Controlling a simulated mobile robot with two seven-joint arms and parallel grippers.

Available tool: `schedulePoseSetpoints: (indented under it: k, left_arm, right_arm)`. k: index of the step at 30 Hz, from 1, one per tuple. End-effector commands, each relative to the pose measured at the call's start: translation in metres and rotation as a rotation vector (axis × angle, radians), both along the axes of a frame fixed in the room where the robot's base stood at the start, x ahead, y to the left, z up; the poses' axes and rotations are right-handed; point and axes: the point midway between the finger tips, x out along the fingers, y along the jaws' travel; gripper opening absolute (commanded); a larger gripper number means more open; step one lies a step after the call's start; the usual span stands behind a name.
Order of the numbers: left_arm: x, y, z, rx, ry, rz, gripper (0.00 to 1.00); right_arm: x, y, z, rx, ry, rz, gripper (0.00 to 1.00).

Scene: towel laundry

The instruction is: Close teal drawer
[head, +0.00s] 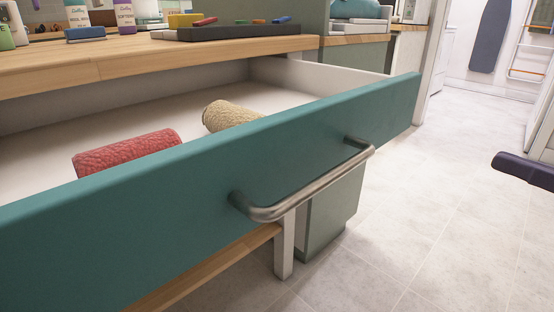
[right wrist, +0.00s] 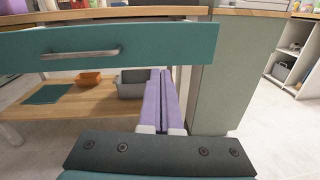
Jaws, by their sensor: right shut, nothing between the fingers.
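The teal drawer (head: 190,205) is pulled out from under the wooden counter in the head view. Its metal bar handle (head: 310,185) is on the front. The drawer front (right wrist: 165,43) also shows in the right wrist view, with the handle (right wrist: 80,53) left of centre. A red rolled towel (head: 127,155) and a beige rolled towel (head: 228,116) lie inside. My right gripper (head: 497,161) is right of the drawer, clear of the handle. In the right wrist view its purple fingers (right wrist: 161,75) are shut and empty, pointing toward the drawer front's right part. My left gripper is not in view.
The wooden counter (head: 150,60) holds bottles and a dark tray (head: 225,33). A lower wooden shelf (right wrist: 60,112) carries an orange bin (right wrist: 90,78), a grey bin (right wrist: 131,84) and a teal cloth (right wrist: 49,94). The tiled floor (head: 440,200) right of the drawer is free.

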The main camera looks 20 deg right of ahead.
Motion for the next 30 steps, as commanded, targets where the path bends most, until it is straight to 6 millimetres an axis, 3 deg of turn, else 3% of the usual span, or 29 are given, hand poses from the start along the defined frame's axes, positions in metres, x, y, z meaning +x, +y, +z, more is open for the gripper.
schedulePoseSetpoints:
  k: [1, 8, 21, 30]
  left_arm:
    - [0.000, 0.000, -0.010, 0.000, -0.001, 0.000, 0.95]
    - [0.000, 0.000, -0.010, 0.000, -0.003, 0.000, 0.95]
    - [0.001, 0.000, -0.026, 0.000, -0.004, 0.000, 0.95]
    - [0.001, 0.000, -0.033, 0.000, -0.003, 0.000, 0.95]
  right_arm:
    - [-0.003, 0.001, -0.009, -0.049, -0.017, 0.031, 0.00]
    - [0.006, 0.010, -0.006, -0.100, -0.044, 0.072, 0.00]
    - [0.090, 0.045, -0.006, -0.098, -0.046, 0.070, 0.00]
    - [0.119, 0.057, -0.006, -0.094, -0.041, 0.067, 0.00]
